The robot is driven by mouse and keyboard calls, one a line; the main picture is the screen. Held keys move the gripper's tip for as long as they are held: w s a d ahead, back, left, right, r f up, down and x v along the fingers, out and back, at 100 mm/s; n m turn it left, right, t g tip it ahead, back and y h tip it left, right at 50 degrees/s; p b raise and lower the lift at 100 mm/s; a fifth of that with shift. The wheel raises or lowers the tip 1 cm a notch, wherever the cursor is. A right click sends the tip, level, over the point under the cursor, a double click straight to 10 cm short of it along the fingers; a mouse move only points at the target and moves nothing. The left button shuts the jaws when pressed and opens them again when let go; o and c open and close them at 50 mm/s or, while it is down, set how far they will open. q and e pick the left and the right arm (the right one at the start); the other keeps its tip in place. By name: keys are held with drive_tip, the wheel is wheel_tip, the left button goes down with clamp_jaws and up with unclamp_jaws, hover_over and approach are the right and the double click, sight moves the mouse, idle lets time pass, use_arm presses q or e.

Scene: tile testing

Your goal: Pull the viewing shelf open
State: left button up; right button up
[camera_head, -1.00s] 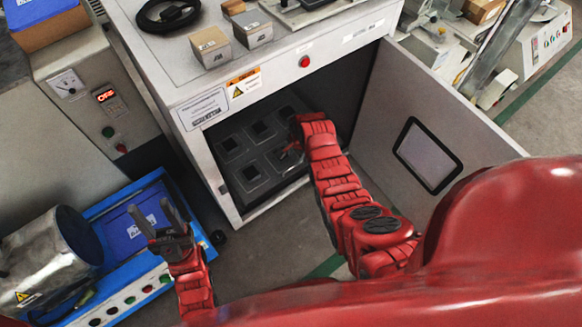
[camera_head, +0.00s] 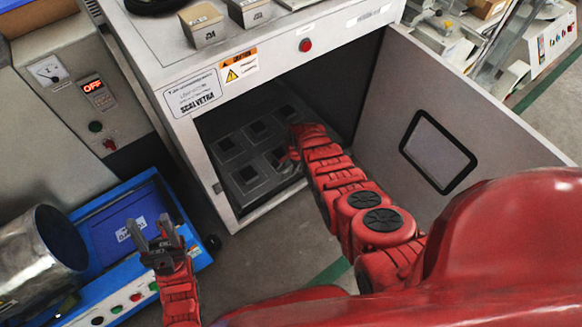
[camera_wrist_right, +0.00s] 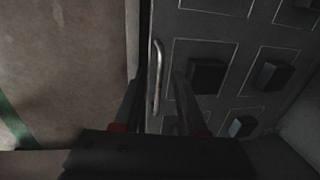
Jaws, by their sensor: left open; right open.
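The viewing shelf (camera_head: 242,160) is a grey panel with raised dark square blocks, low inside the white cabinet (camera_head: 205,150). It also shows in the right wrist view (camera_wrist_right: 228,78), with a pale metal bar handle (camera_wrist_right: 157,62) along its edge. My right gripper (camera_head: 289,158) reaches into the cabinet at the shelf's right side. In the right wrist view its open fingers (camera_wrist_right: 158,98) stand on either side of the handle; whether they touch it I cannot tell. My left gripper (camera_head: 150,228) is open and empty, outside the cabinet at the lower left.
The cabinet door (camera_head: 390,165), with a dark-framed window, stands open to the right of my right arm. A blue tray unit (camera_head: 200,262) and a metal cylinder (camera_head: 30,255) are at lower left. A grey machine (camera_head: 60,110) reading OFF stands left. Floor shows before the cabinet.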

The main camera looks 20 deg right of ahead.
clamp_jaws()
idle(1.4)
